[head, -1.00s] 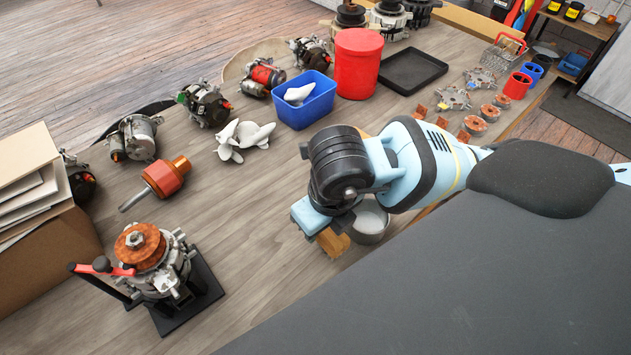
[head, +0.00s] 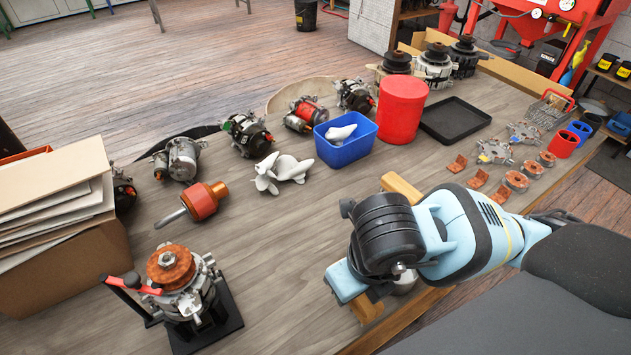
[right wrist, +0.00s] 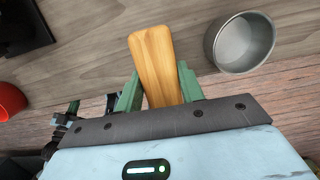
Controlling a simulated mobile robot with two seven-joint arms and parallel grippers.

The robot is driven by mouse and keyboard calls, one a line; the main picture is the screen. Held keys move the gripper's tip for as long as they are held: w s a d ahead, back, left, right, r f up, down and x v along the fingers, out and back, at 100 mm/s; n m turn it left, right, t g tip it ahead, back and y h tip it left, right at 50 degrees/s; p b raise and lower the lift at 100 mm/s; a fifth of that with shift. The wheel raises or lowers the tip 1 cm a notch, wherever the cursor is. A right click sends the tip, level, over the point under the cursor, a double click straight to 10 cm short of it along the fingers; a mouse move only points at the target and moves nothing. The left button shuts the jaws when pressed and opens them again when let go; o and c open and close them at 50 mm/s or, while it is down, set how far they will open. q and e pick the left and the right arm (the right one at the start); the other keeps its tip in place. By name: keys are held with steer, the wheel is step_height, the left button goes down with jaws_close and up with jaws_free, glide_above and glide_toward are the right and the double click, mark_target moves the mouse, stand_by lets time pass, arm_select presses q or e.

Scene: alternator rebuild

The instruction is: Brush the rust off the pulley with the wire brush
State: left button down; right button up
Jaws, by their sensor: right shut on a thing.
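The pulley (head: 171,266) is a rusty orange-brown disc. It sits on top of a silver alternator (head: 196,300), held upright in a black stand with a red-handled clamp (head: 131,283) at the front left of the bench. My right gripper (right wrist: 151,92) is shut on a pale wooden handle (right wrist: 153,58), apparently that of the wire brush. Its wood also shows below the gripper in the head view (head: 366,308). I see no bristles. The gripper is well to the right of the pulley, apart from it. My left gripper is not in view.
A metal cup (right wrist: 243,42) stands beside the held handle. An orange-red rotor (head: 203,201), white pieces (head: 283,172), a blue bin (head: 346,150) and a red canister (head: 402,110) lie beyond. The bench between pulley and right gripper is clear.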

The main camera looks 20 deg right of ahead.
steer(key=n, duration=0.4)
steer(key=shift+w+d+r+y, duration=0.1)
steer(key=shift+w+d+y, duration=0.1)
steer(key=shift+w+y, duration=0.1)
steer(key=n, duration=0.4)
steer(key=shift+w+d+r+g+y, duration=0.15)
steer(key=shift+w+d+g+y, duration=0.05)
steer(key=shift+w+g+y, duration=0.1)
steer(key=n, duration=0.5)
steer(key=shift+w+d+r+g, duration=0.25)
steer(key=shift+w+g, duration=0.05)
steer(key=shift+w, duration=0.05)
steer(key=n, duration=0.4)
steer(key=shift+w+d+r+g, duration=0.15)
steer(key=shift+w+r+g, duration=0.1)
steer(key=shift+g, duration=0.05)
steer(key=r+n, duration=0.1)
steer(key=n, duration=0.5)
steer(key=w+d+r+n+g+h, duration=0.1)
steer(key=n, duration=0.4)
steer(key=w+r+n, duration=0.1)
steer(key=n, duration=0.5)
steer(key=shift+d+n+g, duration=0.3)
steer(key=shift+g, duration=0.1)
steer(key=shift+s, duration=0.1)
